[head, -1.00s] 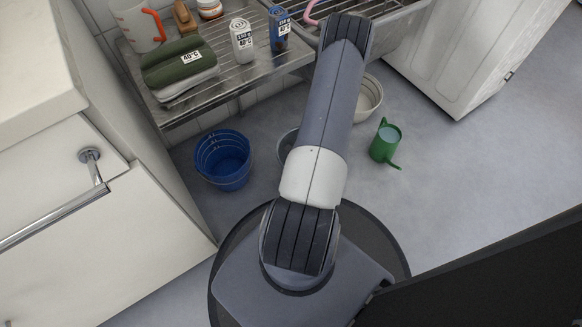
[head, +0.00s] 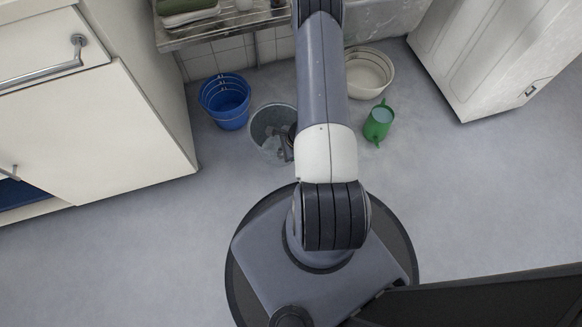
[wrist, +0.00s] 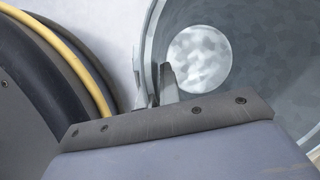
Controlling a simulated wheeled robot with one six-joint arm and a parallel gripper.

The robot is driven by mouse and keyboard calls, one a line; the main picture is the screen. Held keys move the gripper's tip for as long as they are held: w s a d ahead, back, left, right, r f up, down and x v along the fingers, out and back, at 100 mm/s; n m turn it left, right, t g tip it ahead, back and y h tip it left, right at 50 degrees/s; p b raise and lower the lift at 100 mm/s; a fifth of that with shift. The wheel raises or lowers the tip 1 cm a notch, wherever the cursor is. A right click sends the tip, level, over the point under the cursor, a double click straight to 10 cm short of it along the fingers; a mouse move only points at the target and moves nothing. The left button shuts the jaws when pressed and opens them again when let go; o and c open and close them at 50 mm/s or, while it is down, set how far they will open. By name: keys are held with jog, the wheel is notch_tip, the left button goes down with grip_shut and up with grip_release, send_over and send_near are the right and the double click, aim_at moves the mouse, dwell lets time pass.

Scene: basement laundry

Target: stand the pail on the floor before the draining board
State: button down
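The grey metal pail (head: 270,130) is upright in the head view, just left of my arm and right of the blue bucket. My gripper (head: 290,143) is at its right rim, partly hidden by my arm. In the wrist view, the pail (wrist: 225,110) opens wide, its round bottom showing. My gripper (wrist: 157,88) has one finger inside the pail and one outside, shut on its wall. I cannot tell whether its base touches the floor. The draining board (head: 205,36), a slatted metal rack, is at the top of the head view.
A blue bucket (head: 225,102) stands on the floor by the draining board. A white basin (head: 368,72) and a green watering can (head: 378,124) stand right of my arm. A white cabinet (head: 120,130) is at left, a white appliance (head: 480,60) at right.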

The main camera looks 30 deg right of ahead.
notch_tip(320, 180, down, 10)
jog(key=b, duration=0.3)
jog(key=shift+s+a+f+b, duration=0.1)
jog(key=shift+f+b, duration=0.05)
jog(key=shift+b, duration=0.3)
jog(key=c, duration=1.6)
grip_release()
jog(key=p+v, duration=0.4)
jog(key=v, duration=0.8)
